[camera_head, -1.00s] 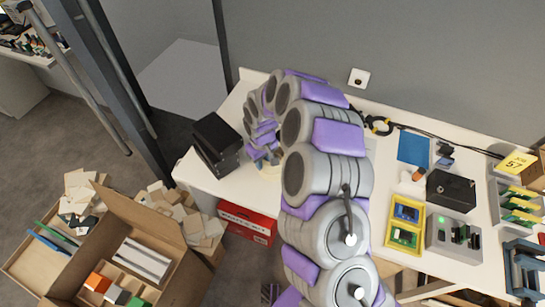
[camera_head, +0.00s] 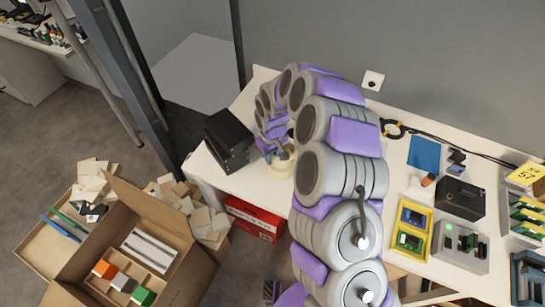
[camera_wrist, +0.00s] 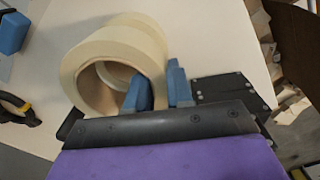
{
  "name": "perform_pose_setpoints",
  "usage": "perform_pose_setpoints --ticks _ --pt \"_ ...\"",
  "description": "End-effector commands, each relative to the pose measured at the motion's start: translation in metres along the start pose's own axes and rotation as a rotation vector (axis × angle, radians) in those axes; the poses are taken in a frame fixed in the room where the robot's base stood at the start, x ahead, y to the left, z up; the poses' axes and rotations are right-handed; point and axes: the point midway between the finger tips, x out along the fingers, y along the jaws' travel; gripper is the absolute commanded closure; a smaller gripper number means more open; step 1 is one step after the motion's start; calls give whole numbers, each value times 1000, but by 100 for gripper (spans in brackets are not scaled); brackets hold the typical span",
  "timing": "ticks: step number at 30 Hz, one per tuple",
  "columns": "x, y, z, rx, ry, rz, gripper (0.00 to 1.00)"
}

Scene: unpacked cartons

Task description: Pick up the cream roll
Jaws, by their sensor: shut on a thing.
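The cream roll (camera_wrist: 108,55) shows large in the wrist view, a wide ring with a brown inner core. My gripper (camera_wrist: 162,85) has two blue fingers. One finger is inside the ring's hole and the other is outside its right wall, so the gripper is shut on that wall. In the head view the cream roll (camera_head: 281,169) shows at the left part of the white table (camera_head: 240,182), partly hidden by my gripper (camera_head: 278,152). I cannot tell whether the roll still touches the table.
A stack of black boxes (camera_head: 228,140) stands close left of the roll. A red box (camera_head: 254,218) is below the table's front edge. Black-yellow pliers (camera_wrist: 18,108) and a blue block (camera_wrist: 13,33) show at the wrist view's left. Open cartons (camera_head: 150,220) stand on the floor.

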Motion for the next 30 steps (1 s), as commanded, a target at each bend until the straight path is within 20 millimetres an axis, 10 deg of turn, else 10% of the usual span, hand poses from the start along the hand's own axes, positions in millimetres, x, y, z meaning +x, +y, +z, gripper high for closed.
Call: perform_pose_setpoints --ticks 30 --pt "-29 -80 123 0 0 -1 100"
